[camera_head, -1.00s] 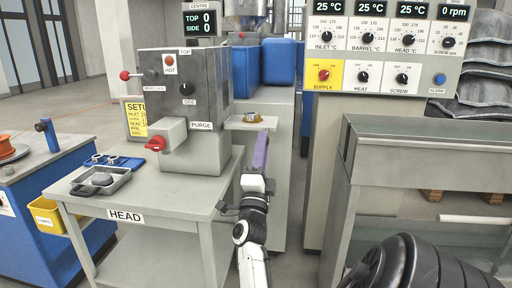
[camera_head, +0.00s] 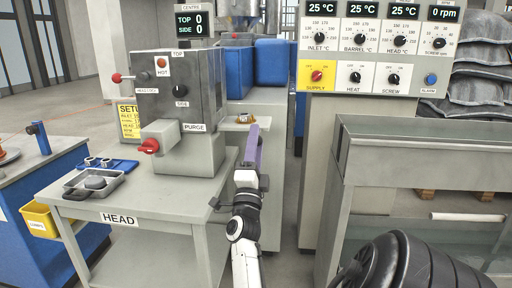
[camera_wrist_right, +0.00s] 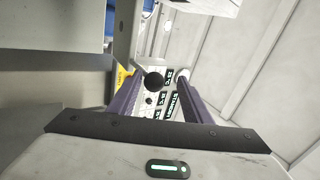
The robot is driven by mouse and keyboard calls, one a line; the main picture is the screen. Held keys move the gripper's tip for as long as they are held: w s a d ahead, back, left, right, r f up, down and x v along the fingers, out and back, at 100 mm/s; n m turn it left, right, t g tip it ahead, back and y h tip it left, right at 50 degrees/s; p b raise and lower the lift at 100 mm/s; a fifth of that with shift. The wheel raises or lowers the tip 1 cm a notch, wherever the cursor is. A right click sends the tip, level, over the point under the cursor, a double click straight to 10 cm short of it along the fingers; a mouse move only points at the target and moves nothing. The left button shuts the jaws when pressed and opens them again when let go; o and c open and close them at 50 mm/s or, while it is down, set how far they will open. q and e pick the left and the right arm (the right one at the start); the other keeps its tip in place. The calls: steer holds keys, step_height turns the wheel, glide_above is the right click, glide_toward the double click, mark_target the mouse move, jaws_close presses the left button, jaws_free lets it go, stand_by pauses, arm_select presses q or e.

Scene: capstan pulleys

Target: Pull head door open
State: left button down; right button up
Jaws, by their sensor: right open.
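The extruder head (camera_head: 160,105) is a grey metal box on the table marked HEAD. It has TOP and SIDE labels and black knobs. I cannot tell which part is the door. My right gripper (camera_head: 254,128) is right of the head, apart from it, with purple fingers upward. In the right wrist view the fingers (camera_wrist_right: 160,88) stand apart, with a black round knob (camera_wrist_right: 154,82) visible beyond the gap. My left gripper is not in view.
A tray (camera_head: 94,185) lies on the HEAD table. The control panel (camera_head: 380,60) is at upper right, above a grey trough (camera_head: 430,150). Black rolls (camera_head: 410,265) lie at lower right.

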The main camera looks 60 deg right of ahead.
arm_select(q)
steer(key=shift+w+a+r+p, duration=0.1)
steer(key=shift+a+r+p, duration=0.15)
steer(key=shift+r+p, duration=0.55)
arm_select(e)
step_height(320, 180, up, 8)
steer(key=shift+r, duration=0.25)
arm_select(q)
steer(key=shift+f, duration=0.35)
arm_select(e)
steer(key=shift+s, duration=0.2)
